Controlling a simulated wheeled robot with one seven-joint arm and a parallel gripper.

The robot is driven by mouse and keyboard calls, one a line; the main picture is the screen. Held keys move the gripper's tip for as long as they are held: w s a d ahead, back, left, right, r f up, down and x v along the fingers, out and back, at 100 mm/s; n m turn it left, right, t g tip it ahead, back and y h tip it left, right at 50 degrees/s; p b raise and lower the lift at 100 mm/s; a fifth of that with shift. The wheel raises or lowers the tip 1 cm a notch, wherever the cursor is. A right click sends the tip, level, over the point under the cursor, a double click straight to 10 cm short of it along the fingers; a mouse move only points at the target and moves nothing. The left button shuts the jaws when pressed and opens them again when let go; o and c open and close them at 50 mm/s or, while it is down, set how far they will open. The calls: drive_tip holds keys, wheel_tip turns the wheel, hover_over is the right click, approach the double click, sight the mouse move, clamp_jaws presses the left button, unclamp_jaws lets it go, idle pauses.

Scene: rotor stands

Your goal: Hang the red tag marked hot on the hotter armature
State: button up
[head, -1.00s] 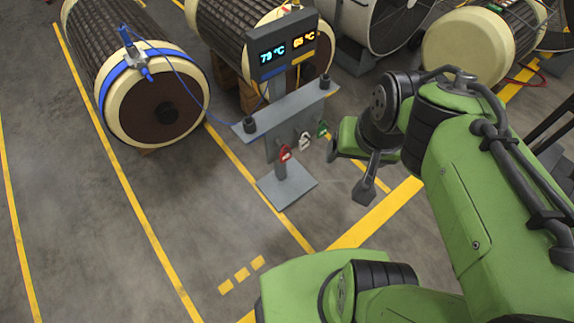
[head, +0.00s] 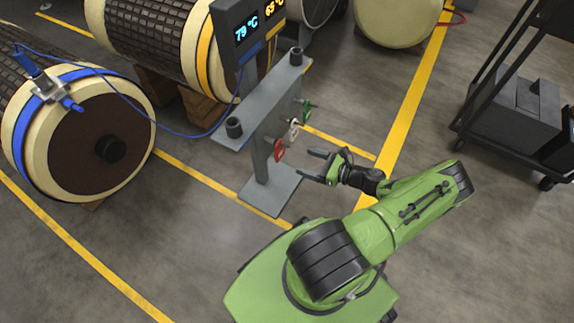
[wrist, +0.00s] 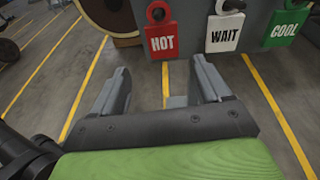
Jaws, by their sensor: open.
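The red HOT tag (head: 279,150) hangs on the side of the grey stand (head: 262,130). In the wrist view its HOT lettering (wrist: 162,42) faces me. My gripper (head: 308,166) is open and empty, pointing at the stand just short of the tag. In the wrist view the tag shows just beyond the gap between the fingers (wrist: 160,68). The display (head: 250,32) reads 79 °C in blue and a lower value in yellow, its last digit unclear. The blue-banded armature (head: 84,135) lies at left, with a dark shaft stub (head: 110,149). The yellow-banded armature (head: 165,40) lies behind.
A white WAIT tag (head: 293,132) and a green COOL tag (head: 307,108) hang beside the red one. A blue cable (head: 180,132) runs from the blue clamp (head: 48,88) to the stand. A black cart (head: 515,115) stands at right. Floor in front is open.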

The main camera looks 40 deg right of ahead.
sight(281, 152)
drive_tip(key=shift+m+t, duration=0.3)
drive_tip(key=x, duration=0.9)
drive_tip(key=shift+w+f, duration=0.4)
drive_tip(key=c, duration=1)
